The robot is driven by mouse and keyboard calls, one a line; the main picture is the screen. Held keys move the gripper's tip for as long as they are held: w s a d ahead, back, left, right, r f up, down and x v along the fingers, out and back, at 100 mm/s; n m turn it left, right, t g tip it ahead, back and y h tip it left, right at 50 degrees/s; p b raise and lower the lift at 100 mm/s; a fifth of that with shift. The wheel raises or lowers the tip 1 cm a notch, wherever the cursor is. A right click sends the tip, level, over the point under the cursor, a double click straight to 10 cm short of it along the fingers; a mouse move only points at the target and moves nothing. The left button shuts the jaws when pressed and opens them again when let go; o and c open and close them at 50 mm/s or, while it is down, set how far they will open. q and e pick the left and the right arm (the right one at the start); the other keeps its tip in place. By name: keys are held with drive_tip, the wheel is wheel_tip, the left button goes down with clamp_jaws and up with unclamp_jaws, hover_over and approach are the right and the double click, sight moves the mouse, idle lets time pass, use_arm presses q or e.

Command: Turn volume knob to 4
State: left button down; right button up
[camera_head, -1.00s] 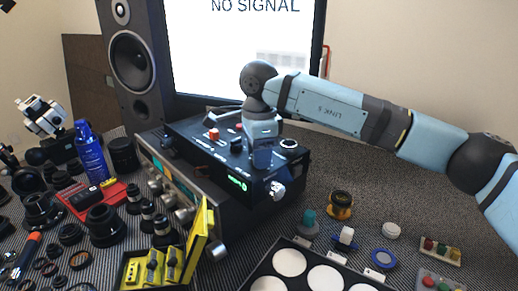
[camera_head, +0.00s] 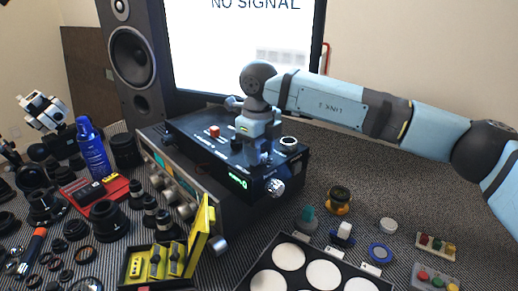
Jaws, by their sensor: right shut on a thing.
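A black control box (camera_head: 205,143) stands on top of a silver-faced unit in the middle of the view. It has a red button, small controls and a white-ringed dial (camera_head: 289,143) on top. A small green lit display (camera_head: 237,181) and a silver knob (camera_head: 275,187) are on its front. My right gripper (camera_head: 262,160) points down onto the right part of the box top. It is shut on the volume knob, which its fingers mostly hide. The display text is too small to read surely. My left gripper is not in view.
A monitor (camera_head: 240,50) and a speaker (camera_head: 130,60) stand behind the box. Lenses, a blue bottle (camera_head: 92,150) and a yellow case (camera_head: 165,262) crowd the left. A tray of white discs (camera_head: 322,275) and small parts lie in front and right.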

drive_tip(key=m, duration=0.4)
drive_tip(key=shift+r+m, duration=0.1)
drive_tip(key=shift+m, duration=0.3)
drive_tip(key=shift+p, duration=0.3)
drive_tip(key=o, duration=0.9)
wheel_tip(320, 180, up, 14)
drive_tip(key=shift+f+p, duration=0.1)
drive_tip(key=shift+p, duration=0.85)
